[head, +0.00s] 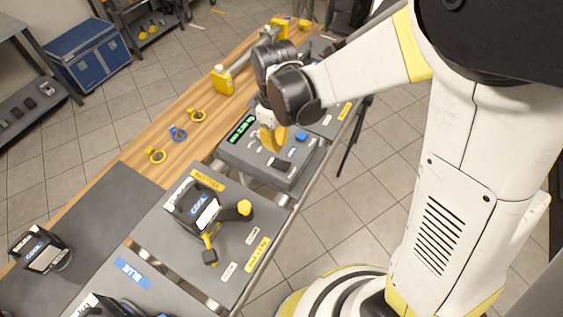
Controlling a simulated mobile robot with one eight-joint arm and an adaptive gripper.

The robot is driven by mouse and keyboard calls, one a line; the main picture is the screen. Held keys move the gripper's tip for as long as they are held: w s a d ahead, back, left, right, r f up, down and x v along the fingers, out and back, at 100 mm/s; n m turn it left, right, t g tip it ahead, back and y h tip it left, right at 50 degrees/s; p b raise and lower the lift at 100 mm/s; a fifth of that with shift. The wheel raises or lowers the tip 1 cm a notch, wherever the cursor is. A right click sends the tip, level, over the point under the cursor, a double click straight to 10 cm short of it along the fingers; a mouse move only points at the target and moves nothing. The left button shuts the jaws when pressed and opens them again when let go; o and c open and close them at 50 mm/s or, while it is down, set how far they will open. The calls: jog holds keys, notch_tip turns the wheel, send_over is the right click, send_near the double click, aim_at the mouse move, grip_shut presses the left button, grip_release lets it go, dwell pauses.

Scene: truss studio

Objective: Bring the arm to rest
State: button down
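My arm reaches in from the upper right over the workbench (150,140). Its white and yellow links end in dark wrist joints. My gripper (272,140), with yellow fingers, points down just above a grey box with a green display (234,160). The wrist partly hides the gripper. I cannot tell whether its fingers are open or shut, or whether they touch the box. I see no object clearly held.
A grey panel holds a black device labelled COOL (198,208) with yellow knobs. A yellow bottle (222,80) stands behind. Another black device (40,250) is at the left.

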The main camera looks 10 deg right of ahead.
dwell(0.4)
jog(key=shift+d+r+b, duration=0.15)
jog(key=shift+d+b, duration=0.15)
jog(key=s+d+r+m+t+b, duration=0.4)
jog(key=s+d+m+t+b, duration=0.3)
jog(key=d, duration=0.6)
jog(key=shift+s+m+b, duration=1.25)
jog(key=shift+s+m, duration=0.45)
jog(key=shift+s, duration=0.2)
jog(key=shift+r, duration=0.1)
